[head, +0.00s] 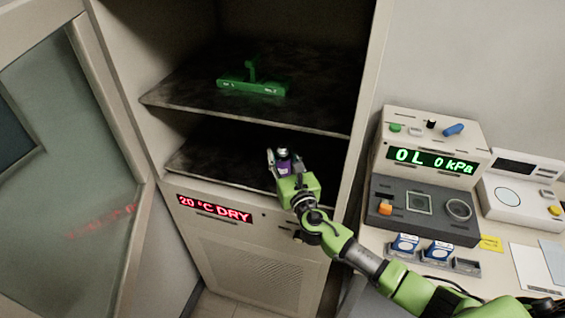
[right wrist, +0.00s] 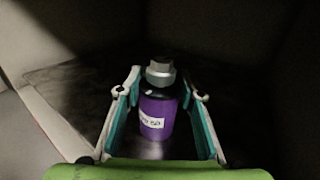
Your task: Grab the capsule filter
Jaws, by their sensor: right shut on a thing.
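The capsule filter (head: 284,167) is a small purple cylinder with a grey hexagonal cap and a white label, upright inside the open cabinet at the lower shelf. It shows large in the right wrist view (right wrist: 158,118). My right gripper (head: 283,158) reaches into the cabinet and is shut on the filter, with a finger on each side of its body. The lower part of the filter is partly hidden by the gripper in the head view. I cannot tell whether its base touches the shelf. My left gripper is out of view.
The lower shelf (head: 215,161) is otherwise bare. A green holder (head: 252,88) lies on the upper shelf (head: 190,88) above. The cabinet door (head: 85,125) stands open at left. A pressure instrument (head: 425,165) and blue-white boxes (head: 405,244) sit on the right bench.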

